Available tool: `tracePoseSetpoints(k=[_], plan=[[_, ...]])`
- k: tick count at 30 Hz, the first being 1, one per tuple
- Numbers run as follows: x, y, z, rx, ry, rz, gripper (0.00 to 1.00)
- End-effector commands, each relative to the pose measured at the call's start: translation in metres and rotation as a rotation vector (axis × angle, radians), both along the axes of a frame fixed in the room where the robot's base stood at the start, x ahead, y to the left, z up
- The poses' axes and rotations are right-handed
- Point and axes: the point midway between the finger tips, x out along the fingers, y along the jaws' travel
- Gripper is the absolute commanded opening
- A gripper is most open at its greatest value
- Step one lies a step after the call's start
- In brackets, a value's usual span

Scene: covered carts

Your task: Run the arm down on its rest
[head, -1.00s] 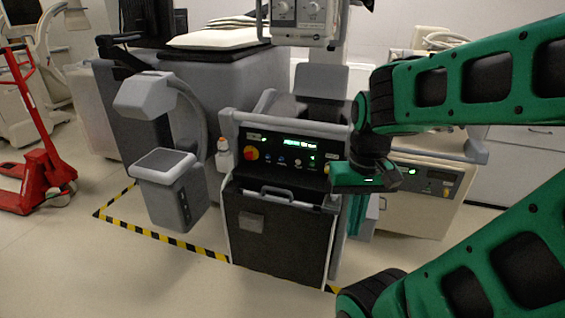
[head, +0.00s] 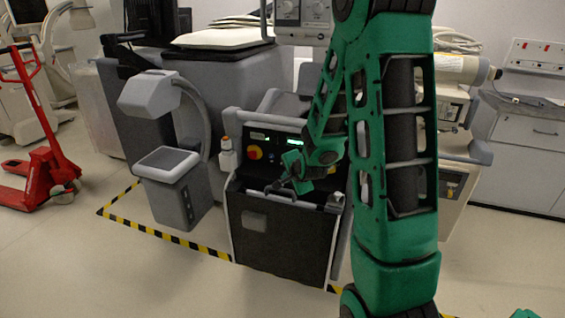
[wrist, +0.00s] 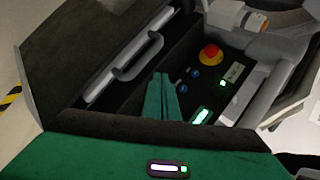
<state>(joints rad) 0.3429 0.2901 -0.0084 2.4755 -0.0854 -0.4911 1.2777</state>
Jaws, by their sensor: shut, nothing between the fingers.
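A grey curved arm (head: 203,125) with a boxy head (head: 150,93) stands left of the dark cart (head: 270,235). The head is above a box with a pale pad (head: 167,159), with a gap between them. The cart's control panel (head: 228,133) has a red knob on yellow (head: 255,153) and a lit green display (head: 292,142). My gripper (head: 290,160) is in front of the panel. In the wrist view its green fingers (wrist: 161,82) are shut and empty beside the blue buttons (wrist: 183,88), with a lit display (wrist: 201,115) nearby. I cannot tell whether they touch the panel.
The cart's front handle (wrist: 139,56) sticks out close to my fingers. A bottle with an orange top (head: 227,152) stands at the panel's left. A red pallet jack (head: 45,165) is at far left. Striped tape (head: 165,237) marks the floor; the front-left floor is clear.

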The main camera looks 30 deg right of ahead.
Motion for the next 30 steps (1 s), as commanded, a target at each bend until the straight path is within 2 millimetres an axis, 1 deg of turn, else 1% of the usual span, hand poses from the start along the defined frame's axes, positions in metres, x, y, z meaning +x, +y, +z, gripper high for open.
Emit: tracePoseSetpoints(k=[1,3,6,9,15,24,28,30], plan=[[0.011,0.002,-0.011,0.055,-0.052,-0.040,0.00],[0.027,0.004,-0.017,0.132,-0.135,-0.096,0.00],[0.043,0.006,-0.023,0.230,-0.237,-0.161,0.00],[0.052,0.008,-0.027,0.304,-0.309,-0.205,0.00],[0.059,0.008,-0.028,0.362,-0.368,-0.239,0.00],[0.059,0.008,-0.028,0.362,-0.369,-0.239,0.00],[0.062,0.004,-0.027,0.361,-0.370,-0.239,0.00],[0.065,-0.001,-0.027,0.361,-0.370,-0.242,0.00]])
